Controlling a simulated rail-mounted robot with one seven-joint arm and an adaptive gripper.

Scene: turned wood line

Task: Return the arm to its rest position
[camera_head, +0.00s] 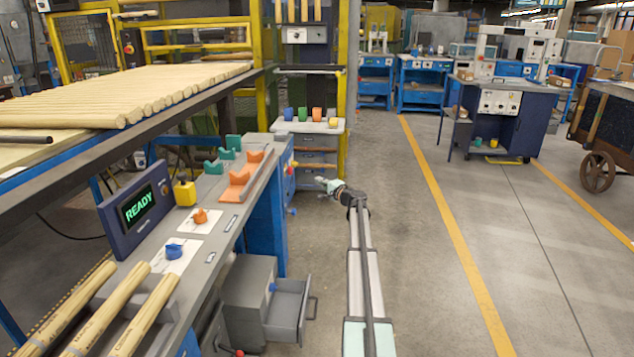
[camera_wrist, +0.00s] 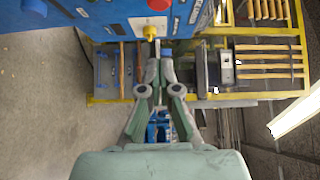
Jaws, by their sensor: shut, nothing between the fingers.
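My arm (camera_head: 362,270) reaches forward from the bottom of the head view, over the aisle floor to the right of the workbench. My gripper (camera_head: 326,184) is at its far end, angled to the left, near the bench's blue end. In the wrist view my gripper (camera_wrist: 157,62) points up the picture, with its fingers together and nothing held between them. A blue panel with a red button (camera_wrist: 158,4) and a yellow knob (camera_wrist: 151,33) lies beyond the fingertips.
The workbench carries a READY display (camera_head: 138,207), orange cradles (camera_head: 240,182) and wooden rods (camera_head: 105,310). A grey drawer (camera_head: 290,308) stands open left of my arm. A small table (camera_head: 308,127) holds coloured cups. The floor (camera_head: 410,230) to the right is clear.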

